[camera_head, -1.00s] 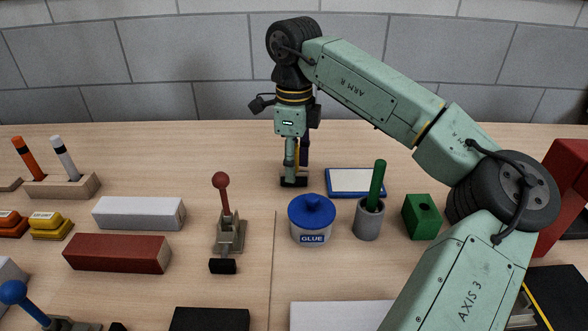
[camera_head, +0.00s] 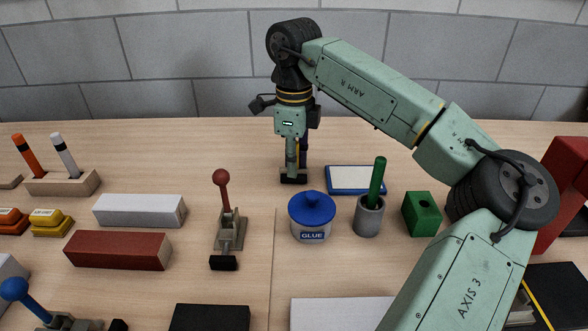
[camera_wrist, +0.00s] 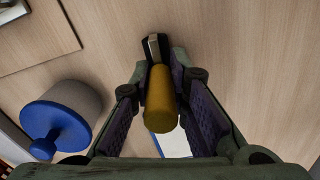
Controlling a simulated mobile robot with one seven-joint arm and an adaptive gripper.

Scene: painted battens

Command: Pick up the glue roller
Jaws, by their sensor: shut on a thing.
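The glue roller has a mustard-yellow handle (camera_wrist: 161,100) and a dark head with a pale grey face (camera_wrist: 154,47). In the wrist view it stands between the two fingers of my gripper (camera_wrist: 158,92), handle toward the camera. My gripper is shut on the handle. In the head view my gripper (camera_head: 293,165) points straight down, behind the glue pot. The roller's dark head (camera_head: 293,178) shows at the fingertips, low at the table; whether it touches the table I cannot tell. Most of the handle is hidden by the fingers there.
A blue-lidded glue pot (camera_head: 312,215) stands in front of my gripper. A blue-framed white pad (camera_head: 355,180) lies to the right. A grey cup (camera_head: 369,218) with a green stick and a green block (camera_head: 421,214) stand nearby. A red-knobbed clamp (camera_head: 228,232) is front left.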

